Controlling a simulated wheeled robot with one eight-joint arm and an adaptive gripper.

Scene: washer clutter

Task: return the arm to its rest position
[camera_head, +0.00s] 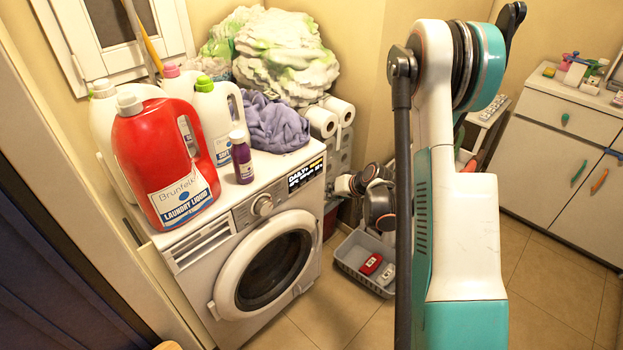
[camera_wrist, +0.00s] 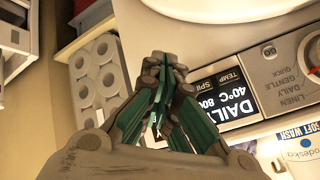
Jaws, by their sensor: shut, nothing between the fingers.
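My gripper (camera_wrist: 163,78) fills the middle of the wrist view. Its green-and-grey fingers are drawn together with nothing between them. Behind them is the front panel of the washing machine (camera_wrist: 218,62), with its lit display (camera_wrist: 222,95). In the head view, my arm (camera_head: 465,230) rises large at centre right. Its dark wrist end (camera_head: 378,200) is beside the right side of the washing machine (camera_head: 185,262), near the display corner. The fingers are hard to make out there. The washer's round door (camera_head: 268,268) looks shut.
A red detergent bottle (camera_head: 165,160), other bottles and a purple cloth (camera_head: 272,125) crowd the washer top. Paper rolls (camera_head: 320,122) stand behind. A grey basket (camera_head: 352,262) with small boxes sits on the floor below my wrist. A white cabinet (camera_head: 555,150) stands right. Floor is clear in front.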

